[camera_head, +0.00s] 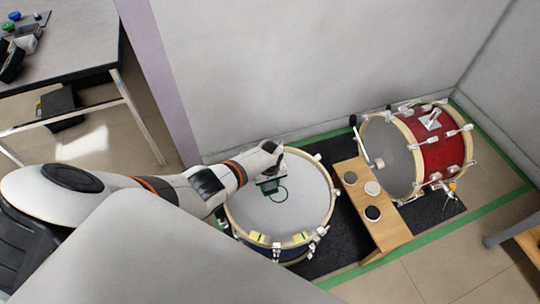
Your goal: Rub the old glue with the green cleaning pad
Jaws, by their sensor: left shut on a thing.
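My left gripper (272,172) is over the upper part of the white head of a drum (300,205). It is shut on a small dark green pad (269,186), which is at the drum head and partly hidden by the fingers. I cannot tell whether the pad presses on the head. A thin dark green loop shows beside the pad. Pale yellow patches (258,238) sit on the drum's near rim; I cannot tell for sure whether they are the old glue. My right gripper is not in view.
A wooden bench (381,224) with small round items stands right of the drum. A red drum (436,140) lies on its side beyond it. A dark mat (340,236) lies below, edged by green tape. A grey table (75,45) is at upper left.

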